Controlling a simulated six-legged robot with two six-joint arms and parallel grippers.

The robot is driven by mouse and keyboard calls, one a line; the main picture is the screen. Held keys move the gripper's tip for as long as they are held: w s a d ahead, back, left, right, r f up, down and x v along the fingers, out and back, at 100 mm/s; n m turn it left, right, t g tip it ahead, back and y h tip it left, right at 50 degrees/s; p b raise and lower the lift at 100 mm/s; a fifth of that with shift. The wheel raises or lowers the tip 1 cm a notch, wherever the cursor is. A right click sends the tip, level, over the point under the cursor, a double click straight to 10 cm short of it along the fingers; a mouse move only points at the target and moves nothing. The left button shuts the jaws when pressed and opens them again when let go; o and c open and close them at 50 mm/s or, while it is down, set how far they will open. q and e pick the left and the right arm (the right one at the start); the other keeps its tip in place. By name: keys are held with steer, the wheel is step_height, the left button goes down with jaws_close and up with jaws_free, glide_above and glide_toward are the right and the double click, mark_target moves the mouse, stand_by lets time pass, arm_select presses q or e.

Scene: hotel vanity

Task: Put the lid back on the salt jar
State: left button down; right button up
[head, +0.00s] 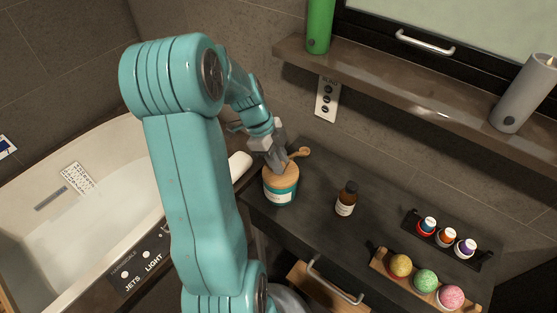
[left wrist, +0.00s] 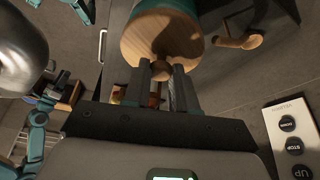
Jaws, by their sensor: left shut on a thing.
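The salt jar (head: 281,193), with a teal and white label, stands upright at the left end of the dark vanity counter. Its round wooden lid (head: 285,174) sits at the jar's mouth; I cannot tell whether it is fully seated. My left gripper (head: 276,165) points down from above and is shut on the lid's knob. In the left wrist view the fingers (left wrist: 162,75) flank the knob of the lid (left wrist: 160,35), and a bit of the teal jar (left wrist: 145,4) shows behind it. My right gripper is not in view.
A wooden scoop (head: 299,153) lies just behind the jar. A brown bottle (head: 346,199) stands to its right. A dark tray (head: 487,262) of small bottles and a wooden holder (head: 383,267) of bath balls are farther right. A shelf (head: 400,84) overhangs the back; the bathtub (head: 110,150) is left.

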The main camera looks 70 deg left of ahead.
arm_select(q)
steer(key=shift+f+b, duration=0.2)
steer(key=shift+b, duration=0.55)
stand_by(1.0)
stand_by(0.3)
steer(key=shift+c, duration=1.8)
jaws_free()
steer(key=shift+r, duration=0.1)
steer(key=shift+r+p, duration=2.05)
steer(key=shift+r, duration=1.45)
jaws_close()
